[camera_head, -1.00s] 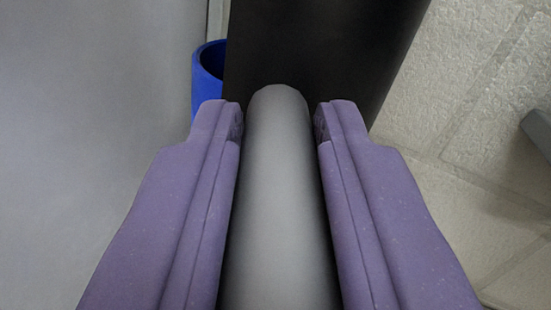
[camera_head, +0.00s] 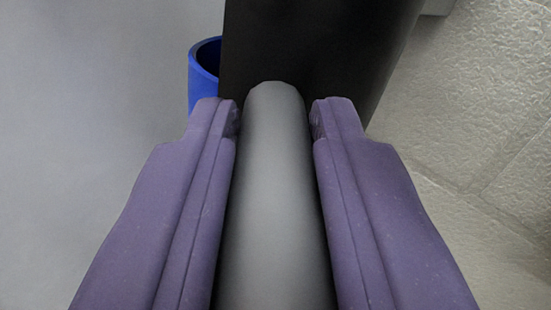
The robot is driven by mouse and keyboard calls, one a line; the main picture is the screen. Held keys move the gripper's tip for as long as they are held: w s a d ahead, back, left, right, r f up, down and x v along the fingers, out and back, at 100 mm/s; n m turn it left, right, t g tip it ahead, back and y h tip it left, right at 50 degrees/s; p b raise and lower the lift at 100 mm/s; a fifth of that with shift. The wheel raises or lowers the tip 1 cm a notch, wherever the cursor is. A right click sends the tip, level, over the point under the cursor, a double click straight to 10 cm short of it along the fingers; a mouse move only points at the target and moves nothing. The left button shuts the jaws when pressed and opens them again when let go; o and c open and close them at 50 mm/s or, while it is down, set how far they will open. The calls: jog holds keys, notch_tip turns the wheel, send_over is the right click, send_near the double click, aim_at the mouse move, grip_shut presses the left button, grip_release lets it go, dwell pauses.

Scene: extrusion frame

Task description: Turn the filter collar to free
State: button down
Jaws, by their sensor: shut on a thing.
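My gripper (camera_head: 275,118) shows as two purple fingers in the head camera view, one on each side of a grey round-ended bar (camera_head: 275,190). The fingers are shut on this bar, with narrow gaps visible near their tips. The bar runs up from the bottom edge, and its far end overlaps a dark, smooth cylinder (camera_head: 310,45) behind it. I cannot tell whether bar and cylinder are joined. A blue, hollow ring or cup (camera_head: 203,80) shows partly at the cylinder's left. Which part is the filter collar is not clear from this view.
A plain grey surface (camera_head: 90,120) fills the left side. Pale stone-like tiles (camera_head: 480,120) with joints lie at the right and look clear.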

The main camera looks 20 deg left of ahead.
jog(key=c, duration=1)
grip_release()
jog(key=shift+o, duration=0.2)
jog(key=v, duration=0.7)
jog(key=shift+s+d+b, duration=0.15)
jog(key=shift+s+b, duration=0.15)
jog(key=shift+b, duration=0.05)
jog(key=shift+c, duration=0.5)
